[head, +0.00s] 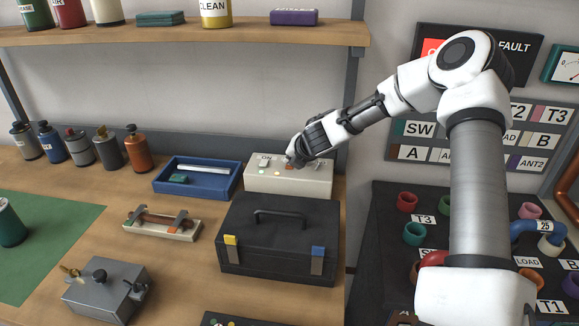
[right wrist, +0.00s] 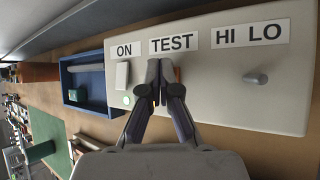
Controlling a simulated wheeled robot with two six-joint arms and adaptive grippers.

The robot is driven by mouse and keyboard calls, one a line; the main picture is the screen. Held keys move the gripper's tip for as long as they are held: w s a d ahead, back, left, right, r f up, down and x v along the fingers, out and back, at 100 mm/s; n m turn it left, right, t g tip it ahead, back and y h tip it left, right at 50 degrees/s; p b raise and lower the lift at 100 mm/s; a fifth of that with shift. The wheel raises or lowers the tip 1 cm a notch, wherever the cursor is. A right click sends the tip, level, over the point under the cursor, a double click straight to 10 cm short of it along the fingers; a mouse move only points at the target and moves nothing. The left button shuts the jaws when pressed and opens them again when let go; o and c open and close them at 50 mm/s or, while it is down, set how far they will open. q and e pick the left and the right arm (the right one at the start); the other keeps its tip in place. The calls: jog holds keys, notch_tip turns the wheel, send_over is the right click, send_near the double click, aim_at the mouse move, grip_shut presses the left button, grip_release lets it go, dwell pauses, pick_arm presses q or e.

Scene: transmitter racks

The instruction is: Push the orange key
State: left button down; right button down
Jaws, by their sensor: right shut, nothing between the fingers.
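The orange key (head: 289,167) is on the top of a cream control box (head: 300,187) at the back of the bench. In the right wrist view, a sliver of the orange key (right wrist: 177,74) shows beside my fingertips, below the TEST label (right wrist: 174,44); the rest is hidden behind the fingers. My right gripper (head: 291,160) is shut and empty, its tips at the key. In the right wrist view the closed fingertips (right wrist: 160,75) overlap the key; I cannot tell whether they touch it. My left gripper is not in view.
On the same box are a white ON key (right wrist: 122,75), a green lamp (right wrist: 127,100) and a HI LO lever (right wrist: 255,78). A black toolbox (head: 280,240) stands in front and a blue tray (head: 196,180) lies to the left. A shelf (head: 180,36) runs above.

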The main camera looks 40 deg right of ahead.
jog(key=shift+f, duration=0.1)
dwell(0.3)
jog(key=shift+r+p, duration=0.55)
jog(key=shift+r, duration=0.25)
notch_tip(320, 180, up, 5)
jog(key=p, duration=0.4)
jog(key=shift+f, duration=0.1)
